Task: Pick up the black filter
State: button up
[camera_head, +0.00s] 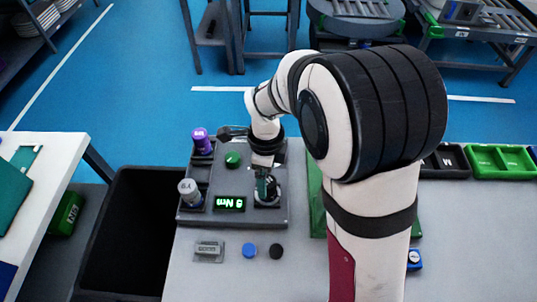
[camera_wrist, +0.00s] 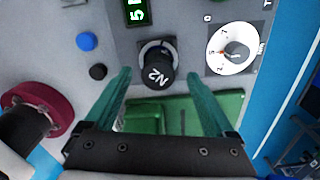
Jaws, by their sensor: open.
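The black filter is a dark cylinder marked N2 (camera_wrist: 157,68), seated in a round socket of the grey test station, at the upper middle of the wrist view. In the head view it is mostly hidden by my gripper (camera_head: 266,187), which hangs over the right side of the station. In the wrist view my gripper (camera_wrist: 157,72) has its two green fingers wide apart. The filter lies between and just beyond the fingertips, and nothing is held. I cannot tell the exact gap between fingers and filter.
The station (camera_head: 215,219) also carries a purple cylinder (camera_head: 202,140), a grey cylinder (camera_head: 190,190) and a green-lit display (camera_head: 229,204). A white dial (camera_wrist: 222,60) is right of the filter. Small blue (camera_head: 249,250) and black (camera_head: 276,251) discs lie in front. A black bin (camera_head: 118,285) stands left.

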notch_tip(320, 180, down, 6)
jog(key=shift+s+d+r, duration=0.1)
jog(key=shift+s+r, duration=0.05)
jog(key=shift+r, duration=0.05)
grip_shut()
jog(key=shift+r, duration=0.15)
